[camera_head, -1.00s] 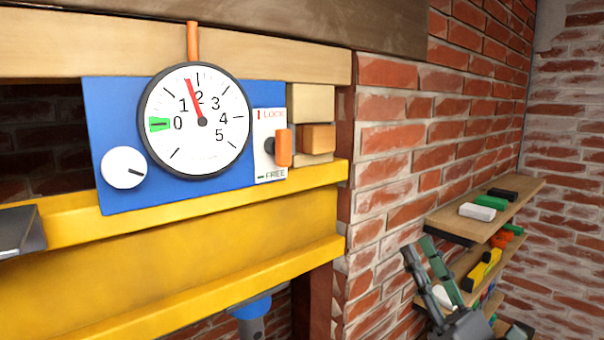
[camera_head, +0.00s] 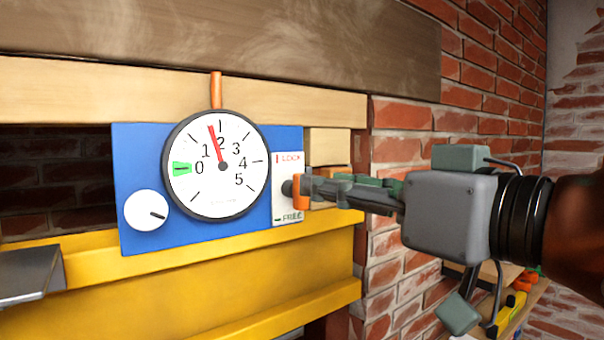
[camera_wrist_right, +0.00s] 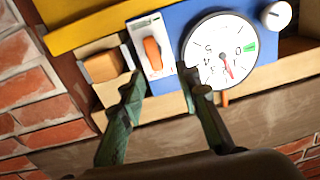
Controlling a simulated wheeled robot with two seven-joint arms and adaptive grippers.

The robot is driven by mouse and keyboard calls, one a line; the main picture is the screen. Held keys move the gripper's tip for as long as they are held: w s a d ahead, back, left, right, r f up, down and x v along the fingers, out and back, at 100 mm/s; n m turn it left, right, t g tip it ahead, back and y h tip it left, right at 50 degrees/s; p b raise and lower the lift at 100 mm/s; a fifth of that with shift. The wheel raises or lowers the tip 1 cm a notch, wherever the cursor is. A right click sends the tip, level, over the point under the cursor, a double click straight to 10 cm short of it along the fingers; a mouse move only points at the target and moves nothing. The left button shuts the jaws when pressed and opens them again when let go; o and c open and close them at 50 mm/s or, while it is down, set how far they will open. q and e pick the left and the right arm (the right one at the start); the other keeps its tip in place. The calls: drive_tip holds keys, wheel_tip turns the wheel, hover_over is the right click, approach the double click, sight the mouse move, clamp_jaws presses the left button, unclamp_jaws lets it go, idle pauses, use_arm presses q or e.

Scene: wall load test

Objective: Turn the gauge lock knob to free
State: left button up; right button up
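The gauge lock knob (camera_head: 301,190) is an orange upright handle on a dark shaft. It stands out from a white plate (camera_head: 286,215) marked LOCK above and FREE below. In the right wrist view, the knob (camera_wrist_right: 152,52) shows upside down, lengthwise along its plate. My right gripper (camera_head: 322,191) reaches in from the right to the knob. In its wrist view, the right gripper (camera_wrist_right: 160,80) is open, its fingers either side of the knob's line. Contact cannot be told. The round gauge (camera_head: 217,190) has its red needle near 2. My left gripper is out of view.
The blue panel (camera_head: 135,235) also carries a white dial (camera_head: 146,210). A yellow beam (camera_head: 220,290) runs below. A wooden block (camera_wrist_right: 103,66) sits beside the knob plate. Brick wall (camera_head: 398,118) and shelves with small items (camera_head: 515,302) lie right; a grey ledge (camera_head: 30,277) lies left.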

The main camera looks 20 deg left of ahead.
sight(300, 173)
drive_tip(key=p+x, duration=0.1)
drive_tip(key=x, duration=0.4)
drive_tip(key=p+x, duration=0.1)
drive_tip(key=x, duration=0.1)
drive_tip(key=shift+w+r+p, duration=0.25)
drive_tip(key=shift+r+p, duration=0.05)
drive_tip(key=shift+p, duration=0.05)
clamp_jaws()
